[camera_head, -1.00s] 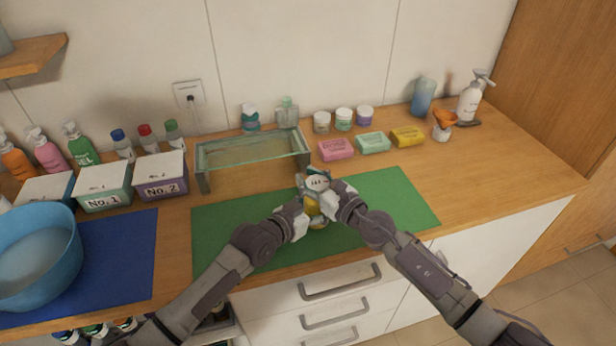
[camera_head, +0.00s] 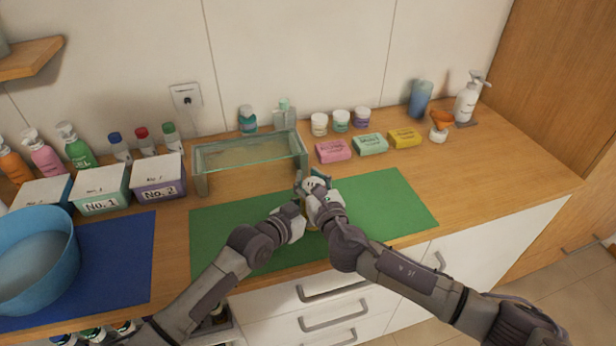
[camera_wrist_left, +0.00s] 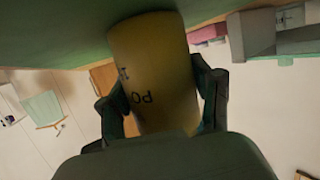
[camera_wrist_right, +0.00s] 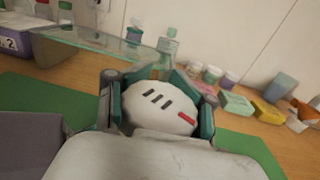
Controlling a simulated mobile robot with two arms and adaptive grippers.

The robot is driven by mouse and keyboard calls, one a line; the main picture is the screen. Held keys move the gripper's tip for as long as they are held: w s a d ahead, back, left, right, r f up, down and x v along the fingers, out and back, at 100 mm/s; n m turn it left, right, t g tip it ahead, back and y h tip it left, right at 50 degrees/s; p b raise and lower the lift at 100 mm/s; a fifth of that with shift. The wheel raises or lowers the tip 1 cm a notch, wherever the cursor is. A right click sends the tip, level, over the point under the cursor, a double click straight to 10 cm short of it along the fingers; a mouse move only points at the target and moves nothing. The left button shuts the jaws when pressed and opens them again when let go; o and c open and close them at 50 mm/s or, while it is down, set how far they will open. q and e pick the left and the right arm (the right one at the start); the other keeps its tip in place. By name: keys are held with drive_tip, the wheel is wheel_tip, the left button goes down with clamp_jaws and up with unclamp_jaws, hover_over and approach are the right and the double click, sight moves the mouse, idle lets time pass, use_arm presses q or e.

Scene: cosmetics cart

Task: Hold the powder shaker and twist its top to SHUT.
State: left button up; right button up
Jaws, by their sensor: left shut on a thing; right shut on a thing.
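The powder shaker has a yellow body (camera_wrist_left: 155,70) with dark lettering, seen in the left wrist view. My left gripper (camera_wrist_left: 160,108) is shut around that body, low over the green mat (camera_head: 385,205). The shaker's white round top (camera_wrist_right: 158,108) shows in the right wrist view, with several dark slots and a red mark. My right gripper (camera_wrist_right: 160,105) is shut on the top, one finger at each side. In the head view my right gripper (camera_head: 314,186) covers most of the shaker. I cannot read a SHUT marking.
A glass shelf (camera_head: 250,150) stands behind the mat. Soap boxes (camera_head: 333,151) and small jars (camera_head: 341,121) stand at the back right. Boxes No.1 (camera_head: 101,187) and No.2 (camera_head: 158,176), a blue mat (camera_head: 120,255) and a blue basin (camera_head: 35,255) are at left. The mat's right part is clear.

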drive_tip(key=shift+d+f, duration=0.1)
drive_tip(key=shift+f, duration=0.1)
drive_tip(key=o, duration=1)
drive_tip(key=shift+s, duration=0.1)
drive_tip(key=v, duration=1.1)
drive_tip(key=shift+s+d, duration=0.25)
drive_tip(key=shift+s, duration=0.1)
